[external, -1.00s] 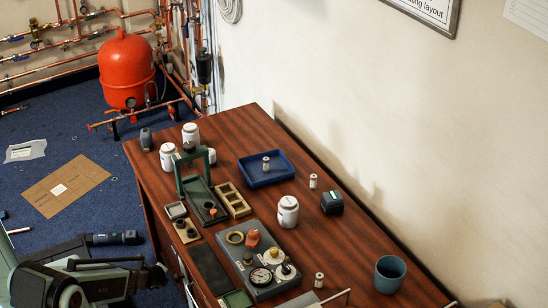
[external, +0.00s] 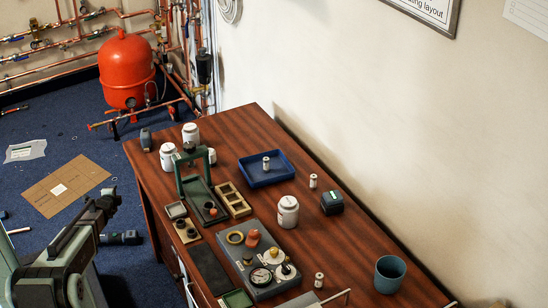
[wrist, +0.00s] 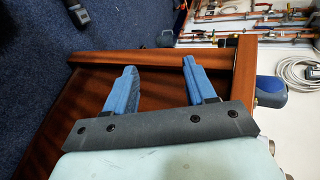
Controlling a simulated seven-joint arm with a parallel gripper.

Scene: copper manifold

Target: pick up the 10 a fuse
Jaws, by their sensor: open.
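Three small white fuse-like cylinders with metal ends stand upright in the external view. One is in the blue tray (external: 266,163), one is on the bare wood right of the tray (external: 313,181), and one is near the front of the bench (external: 319,280). Their markings are too small to read, so I cannot tell which is the 10 A fuse. My gripper (external: 107,203) is left of the bench, well away from all three. In the wrist view my gripper (wrist: 158,68) is open, with two blue fingers apart and nothing between them.
The wooden bench (external: 345,245) holds a grey gauge panel (external: 262,292), a green-framed stand (external: 196,185), white jars (external: 288,212), a dark green box (external: 332,202) and a blue cup (external: 390,274). The blue tray (external: 285,178) has a low rim. Bare wood lies right of the panel.

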